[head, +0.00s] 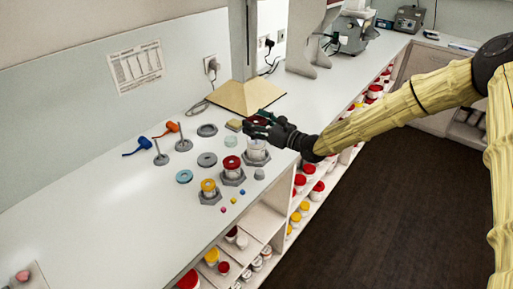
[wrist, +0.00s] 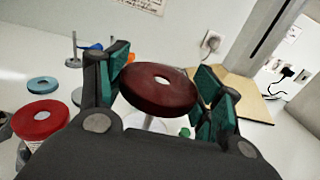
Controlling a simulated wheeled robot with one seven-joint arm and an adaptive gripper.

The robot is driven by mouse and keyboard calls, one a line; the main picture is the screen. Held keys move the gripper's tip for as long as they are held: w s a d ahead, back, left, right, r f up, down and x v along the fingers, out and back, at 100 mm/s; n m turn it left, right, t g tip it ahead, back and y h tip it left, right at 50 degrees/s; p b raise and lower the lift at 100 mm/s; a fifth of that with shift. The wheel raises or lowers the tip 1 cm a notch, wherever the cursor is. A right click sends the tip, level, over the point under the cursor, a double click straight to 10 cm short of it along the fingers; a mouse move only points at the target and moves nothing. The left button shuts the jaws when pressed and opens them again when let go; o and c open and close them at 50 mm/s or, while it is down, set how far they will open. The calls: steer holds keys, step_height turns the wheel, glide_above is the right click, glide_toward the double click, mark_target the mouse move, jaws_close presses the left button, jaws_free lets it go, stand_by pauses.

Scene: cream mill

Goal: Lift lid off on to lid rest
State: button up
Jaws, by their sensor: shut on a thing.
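My gripper (wrist: 160,95) is shut on a dark red round lid (wrist: 157,88) with a hole in its middle. The lid sits between the green finger pads, slightly tilted in the wrist view. In the head view, my gripper (head: 258,121) holds the lid (head: 256,120) above an open-looking white jar (head: 257,149) in a grey hexagonal holder (head: 256,159). A gap shows between lid and jar. I cannot tell which is the lid rest.
A red-lidded jar (head: 231,163) and a yellow-lidded jar (head: 208,185) stand nearby in holders. Orange and blue mallet-like tools (head: 140,145) and upright posts (head: 183,143) are behind. A tan board (head: 245,97) lies at the back. The left counter (head: 100,215) is mostly clear.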

steer(key=v, duration=0.7)
stand_by(1.1)
